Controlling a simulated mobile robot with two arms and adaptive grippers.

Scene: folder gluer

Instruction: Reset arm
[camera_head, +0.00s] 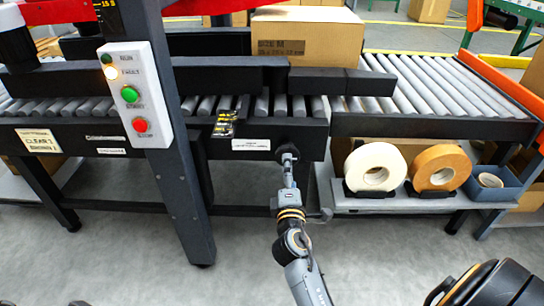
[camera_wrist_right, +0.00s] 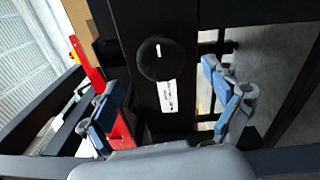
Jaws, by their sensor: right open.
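My right gripper (camera_head: 288,158) is in front of the front rail of the machine, close to a black round knob (camera_head: 287,144). In the right wrist view the right gripper (camera_wrist_right: 162,82) is open, with its blue-padded fingers apart and nothing between the pads. The same knob (camera_wrist_right: 160,58) with a white mark lies ahead between the fingers, and a white label (camera_wrist_right: 167,95) is beside it. I cannot tell whether the gripper touches the knob. My right arm reaches up from the bottom of the head view. My left gripper is not in view.
A control post (camera_head: 135,95) with a lit amber lamp and green and red buttons stands at left. A cardboard box (camera_head: 305,35) rests on the roller conveyor (camera_head: 430,85). Tape rolls (camera_head: 375,167) sit on a low shelf at right.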

